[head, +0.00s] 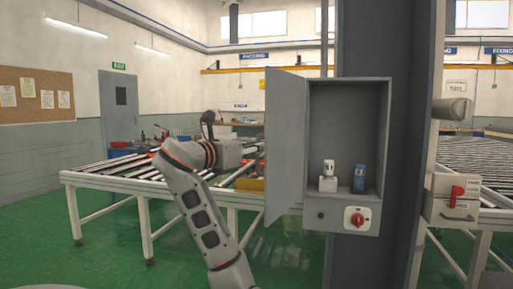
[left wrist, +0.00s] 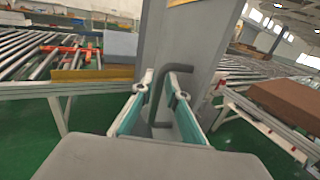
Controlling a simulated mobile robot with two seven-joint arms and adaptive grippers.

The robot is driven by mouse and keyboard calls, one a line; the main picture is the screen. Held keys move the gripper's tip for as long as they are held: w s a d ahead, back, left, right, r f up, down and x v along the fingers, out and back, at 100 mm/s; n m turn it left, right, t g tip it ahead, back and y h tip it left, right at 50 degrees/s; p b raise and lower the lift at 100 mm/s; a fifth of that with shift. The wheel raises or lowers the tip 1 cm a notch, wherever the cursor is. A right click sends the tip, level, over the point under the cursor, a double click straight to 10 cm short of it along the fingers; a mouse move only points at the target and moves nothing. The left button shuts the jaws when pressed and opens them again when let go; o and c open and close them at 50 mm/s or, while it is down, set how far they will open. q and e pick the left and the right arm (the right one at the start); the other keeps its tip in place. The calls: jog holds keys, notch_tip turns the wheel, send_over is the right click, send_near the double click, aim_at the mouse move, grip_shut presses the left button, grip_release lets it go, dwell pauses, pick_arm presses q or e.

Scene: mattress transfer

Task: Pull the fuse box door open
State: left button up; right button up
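The grey fuse box (head: 348,125) is on a dark column, and its door (head: 285,145) stands swung open to the left. My left arm comes in from the left, and its gripper is hidden behind the door in the head view. In the left wrist view, the two teal-padded fingers of my left gripper (left wrist: 162,88) are apart, one on each side of a dark bent handle (left wrist: 158,95). A gap shows beside the handle. The grey door (left wrist: 182,40) fills the middle behind it. My right gripper is not in view.
A red rotary switch (head: 357,219) is on the box's lower front. A roller conveyor (head: 110,178) runs behind my left arm. Green floor is open at the front left.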

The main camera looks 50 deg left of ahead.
pick_arm(q)
jog(key=s+d, duration=0.2)
jog(key=s, duration=0.9)
jog(key=shift+s, duration=0.4)
